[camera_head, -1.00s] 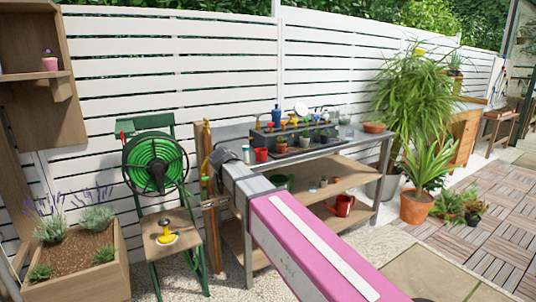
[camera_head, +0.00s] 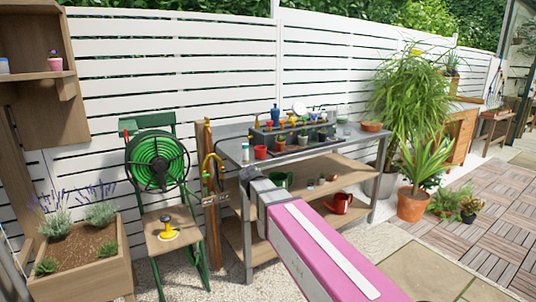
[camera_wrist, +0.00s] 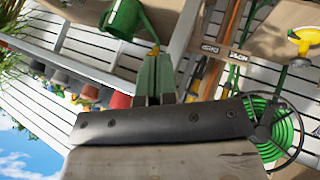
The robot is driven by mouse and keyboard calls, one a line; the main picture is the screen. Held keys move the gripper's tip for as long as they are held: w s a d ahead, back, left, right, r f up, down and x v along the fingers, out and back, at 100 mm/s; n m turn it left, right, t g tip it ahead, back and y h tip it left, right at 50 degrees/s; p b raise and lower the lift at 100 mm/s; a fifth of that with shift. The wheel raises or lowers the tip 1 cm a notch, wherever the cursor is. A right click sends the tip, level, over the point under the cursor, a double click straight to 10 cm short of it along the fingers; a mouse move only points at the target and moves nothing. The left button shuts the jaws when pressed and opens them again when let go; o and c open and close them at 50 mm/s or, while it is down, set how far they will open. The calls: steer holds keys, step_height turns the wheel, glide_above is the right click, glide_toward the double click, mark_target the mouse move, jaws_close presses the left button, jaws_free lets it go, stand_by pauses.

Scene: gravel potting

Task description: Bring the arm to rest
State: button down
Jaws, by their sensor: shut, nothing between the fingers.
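My gripper (camera_wrist: 156,82) shows in the wrist view with its two fingers together and nothing between them. In the head view my pink and grey arm reaches toward the potting bench (camera_head: 232,146), with its far end in front of the bench's left part. The gripper itself cannot be made out clearly there. The wrist view is strongly tilted, with sky at the lower left. A green watering can (camera_wrist: 122,20) shows beyond the fingers.
A green hose reel (camera_head: 157,160) stands left of the bench, above a wooden seat with a yellow object (camera_head: 168,231). A planter box (camera_head: 80,272) is at lower left. A red can (camera_head: 340,203) sits on the bench's lower shelf. Potted plants (camera_head: 412,204) stand right.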

steer(key=s+d+f+m+g, duration=0.3)
steer(key=s+d+f+g, duration=0.1)
steer(key=s+d+f, duration=0.6)
steer(key=s+d+f+m+g+y, duration=0.1)
steer(key=s+d+f+m+g, duration=0.2)
steer(key=s+d+f, duration=0.6)
steer(key=d+f+g, duration=0.1)
steer(key=d, duration=0.4)
steer(key=shift+s+m, duration=0.4)
